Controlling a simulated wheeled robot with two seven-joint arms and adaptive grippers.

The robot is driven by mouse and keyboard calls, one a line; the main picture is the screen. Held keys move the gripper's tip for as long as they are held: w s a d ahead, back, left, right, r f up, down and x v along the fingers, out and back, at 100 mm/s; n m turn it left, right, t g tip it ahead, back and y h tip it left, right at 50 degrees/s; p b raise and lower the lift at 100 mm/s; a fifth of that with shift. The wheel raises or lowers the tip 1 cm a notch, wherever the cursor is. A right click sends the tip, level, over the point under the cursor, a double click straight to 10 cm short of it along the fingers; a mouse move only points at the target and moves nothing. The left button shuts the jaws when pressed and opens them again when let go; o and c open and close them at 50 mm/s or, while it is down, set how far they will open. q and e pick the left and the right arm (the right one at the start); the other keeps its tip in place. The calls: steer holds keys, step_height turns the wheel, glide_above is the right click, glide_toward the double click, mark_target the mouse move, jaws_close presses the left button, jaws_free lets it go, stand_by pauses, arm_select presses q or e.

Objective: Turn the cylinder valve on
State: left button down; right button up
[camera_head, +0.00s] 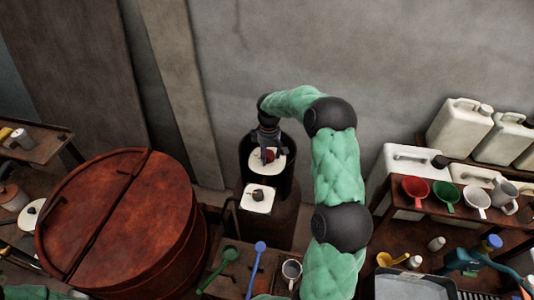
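My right arm reaches up and bends over to the left, so my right gripper (268,151) points down at a small dark red valve knob (269,156). A second pale square plate with a small dark brown knob (257,195) is just in front. My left gripper is not in view.
A large rusty red lidded vat (120,220) fills the left. In front stands a small table with a green ladle (229,254), a blue ladle (260,247) and a grey mug (291,269). A concrete wall is behind.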

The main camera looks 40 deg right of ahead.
mark_target(270, 153)
steer(key=shift+o, duration=0.7)
steer(key=shift+s+f, duration=0.2)
steer(key=shift+s, duration=0.05)
steer(key=shift+d+r, duration=0.15)
steer(key=shift+r, duration=0.05)
steer(key=shift+w+r, duration=0.2)
step_height(270, 153, up, 12)
steer(key=shift+d+f, duration=0.2)
steer(key=shift+f, duration=0.05)
